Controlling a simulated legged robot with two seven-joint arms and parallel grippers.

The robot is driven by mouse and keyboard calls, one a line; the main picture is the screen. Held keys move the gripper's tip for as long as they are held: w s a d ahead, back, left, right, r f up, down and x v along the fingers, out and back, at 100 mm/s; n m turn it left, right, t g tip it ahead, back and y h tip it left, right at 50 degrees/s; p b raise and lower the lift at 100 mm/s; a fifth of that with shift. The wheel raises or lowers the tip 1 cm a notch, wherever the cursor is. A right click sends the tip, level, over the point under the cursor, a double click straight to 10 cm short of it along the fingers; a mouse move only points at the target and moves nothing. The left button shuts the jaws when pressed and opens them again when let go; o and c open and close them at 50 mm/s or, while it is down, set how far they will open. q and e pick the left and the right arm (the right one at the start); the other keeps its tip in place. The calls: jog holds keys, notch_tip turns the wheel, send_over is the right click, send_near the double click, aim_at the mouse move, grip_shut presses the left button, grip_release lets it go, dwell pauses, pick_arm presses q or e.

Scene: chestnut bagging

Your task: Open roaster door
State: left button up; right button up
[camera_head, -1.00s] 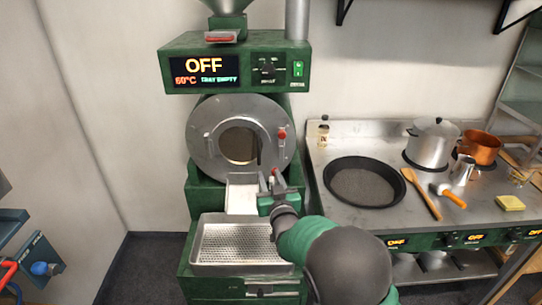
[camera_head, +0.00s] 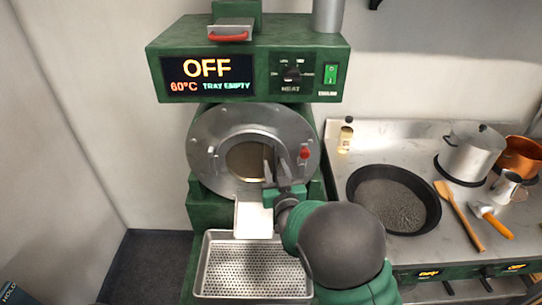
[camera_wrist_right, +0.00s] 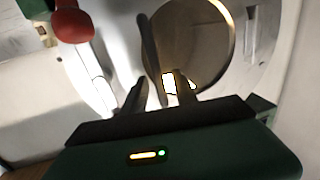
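The roaster (camera_head: 335,62) is a green machine with a display reading OFF, 60°C, TRAY EMPTY. Its round metal door (camera_head: 208,160) looks shut and has a round window (camera_head: 244,160). A red knob (camera_head: 304,152) is on the door's right side; it also shows in the right wrist view (camera_wrist_right: 72,24). My right gripper (camera_head: 276,162) is in front of the door, left of the red knob, with its fingers apart. In the right wrist view a dark bar (camera_wrist_right: 149,45) shows between the fingers; contact cannot be told. My left gripper is not in view.
A white chute (camera_head: 253,215) and a perforated tray (camera_head: 206,262) are below the door. On the right, a counter (camera_head: 335,180) holds a black pan (camera_head: 355,185), a steel pot (camera_head: 470,155), a copper pot (camera_head: 520,157) and a wooden spoon (camera_head: 460,217).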

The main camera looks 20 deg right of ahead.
jog(key=shift+s+r, duration=0.35)
jog(key=shift+s, duration=0.15)
jog(key=shift+c, duration=1.1)
jog(key=shift+w+f, duration=0.15)
jog(key=shift+w, duration=0.05)
grip_shut()
